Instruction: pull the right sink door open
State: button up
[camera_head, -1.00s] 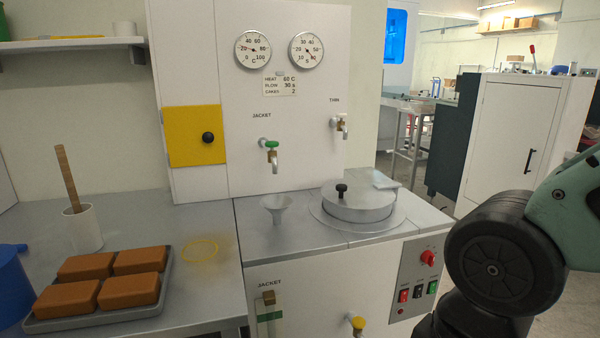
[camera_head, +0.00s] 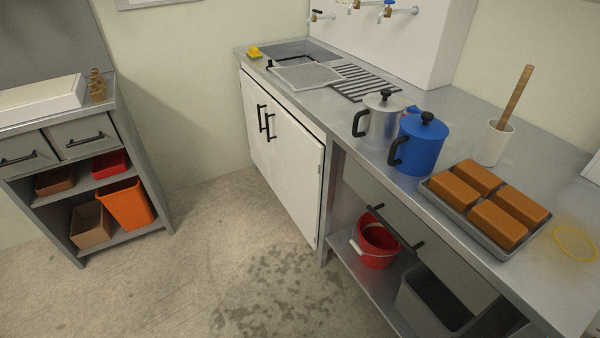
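The right sink door (camera_head: 297,172) is a white panel under the sink counter, left of centre in the head view. It looks shut, with a black vertical bar handle (camera_head: 270,126) near its upper left edge. The left sink door (camera_head: 256,118) is beside it, also white and looking shut, with its own black handle (camera_head: 262,120). The sink (camera_head: 292,52) is set in the metal counter above them. My gripper is not in view now, and neither is my arm.
Concrete floor (camera_head: 200,255) in front of the doors is clear. Right of them, a red bucket (camera_head: 375,243) and a grey bin (camera_head: 435,305) stand on a low shelf. A drawer unit (camera_head: 90,165) with bins stands at the left. Pots and orange blocks sit on the counter.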

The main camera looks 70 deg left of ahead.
aim_at(299, 156)
jog(key=u, duration=2.4)
jog(key=i+j, duration=0.2)
jog(key=i, duration=0.25)
jog(key=i+j, duration=0.2)
jog(key=i, duration=0.25)
jog(key=i+j+z, duration=0.1)
jog(key=i, duration=0.3)
jog(key=i+j, duration=0.3)
jog(key=i, duration=0.15)
jog(key=i+j, duration=0.25)
jog(key=i, duration=0.2)
jog(key=l+z, duration=0.05)
